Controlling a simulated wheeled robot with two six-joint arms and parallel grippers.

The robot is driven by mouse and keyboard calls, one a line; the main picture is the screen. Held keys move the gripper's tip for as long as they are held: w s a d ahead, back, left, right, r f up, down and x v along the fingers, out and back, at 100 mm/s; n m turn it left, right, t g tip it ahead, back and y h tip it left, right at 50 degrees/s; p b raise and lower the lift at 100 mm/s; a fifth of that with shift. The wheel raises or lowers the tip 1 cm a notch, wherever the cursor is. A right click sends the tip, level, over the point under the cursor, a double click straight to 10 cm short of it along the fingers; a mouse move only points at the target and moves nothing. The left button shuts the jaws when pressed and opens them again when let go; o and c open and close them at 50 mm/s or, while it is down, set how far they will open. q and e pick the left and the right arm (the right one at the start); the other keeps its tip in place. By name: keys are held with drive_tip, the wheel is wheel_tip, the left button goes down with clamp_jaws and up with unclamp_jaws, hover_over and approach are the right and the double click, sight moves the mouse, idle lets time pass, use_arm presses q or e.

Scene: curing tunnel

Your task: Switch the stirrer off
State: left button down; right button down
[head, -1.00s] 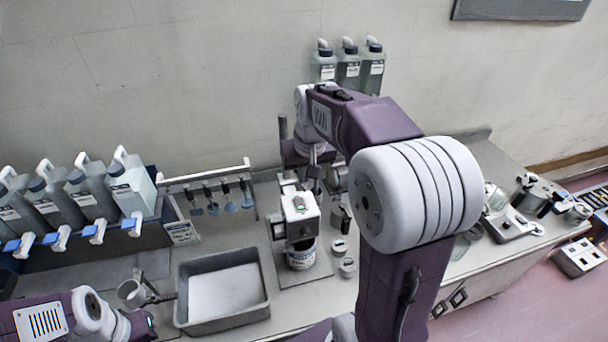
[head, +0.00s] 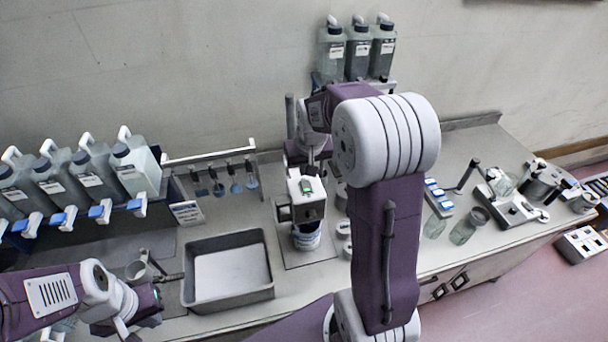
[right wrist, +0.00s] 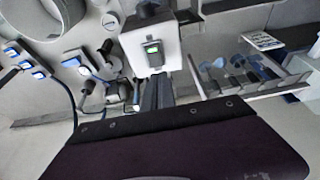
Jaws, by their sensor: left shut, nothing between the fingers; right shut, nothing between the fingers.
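The stirrer (head: 306,205) has a white box head with a small green-lit switch on its top; it stands near the middle of the bench over a white pot (head: 306,238). The right wrist view shows the stirrer head (right wrist: 152,50) close up, its switch (right wrist: 151,48) showing green. My right gripper (right wrist: 156,90) shows there as dark fingers, shut and empty, close to the head; whether they touch it I cannot tell. In the head view my right arm mostly hides it. My left gripper (head: 150,303) is at the lower left, shut and empty, away from the stirrer.
A grey tray (head: 228,302) lies left of the stirrer. A rack of hanging paddles (head: 210,158) and several jugs (head: 95,175) stand further left. Small blue-topped switches (head: 438,197) and glass jars (head: 468,228) are to the right.

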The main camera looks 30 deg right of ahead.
sight(303, 182)
drive_tip(key=x, duration=0.1)
drive_tip(key=p+x, duration=0.1)
drive_tip(key=x, duration=0.1)
drive_tip(key=shift+s+f, duration=0.25)
drive_tip(key=shift+f, duration=0.2)
drive_tip(key=shift+s+f, duration=0.1)
drive_tip(key=shift+f, duration=0.25)
drive_tip(key=shift+f, duration=0.1)
